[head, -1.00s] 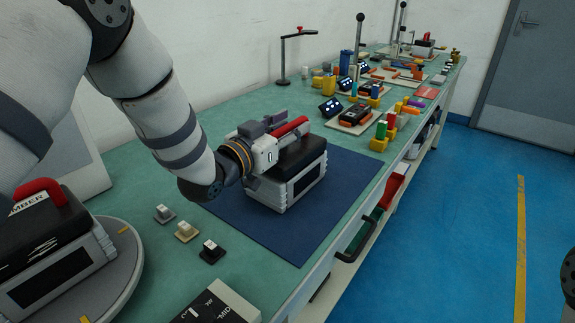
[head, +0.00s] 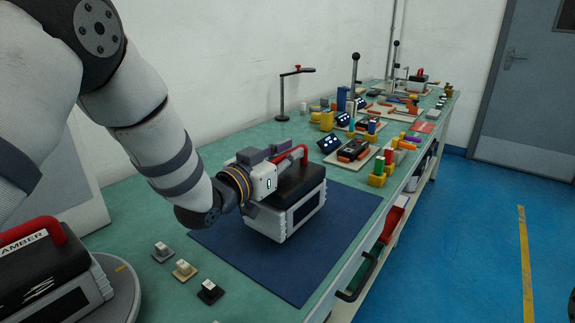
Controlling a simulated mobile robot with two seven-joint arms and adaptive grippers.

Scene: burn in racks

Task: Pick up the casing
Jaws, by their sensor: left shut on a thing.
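The casing (head: 290,211) is a grey-white box with a black top and a red handle (head: 297,155). It is over the dark blue mat (head: 340,216) on the green bench; I cannot tell whether it touches the mat. My left gripper (head: 284,160) is shut on the casing at its red handle, reaching in from the left. The arm and gripper hide the casing's left end. My right gripper is not in view.
A similar red-handled box (head: 55,272) sits on a grey round turntable (head: 122,290) at lower left. Three small switch-like blocks (head: 184,268) lie between. A black lamp (head: 282,96) and several coloured parts stand farther back.

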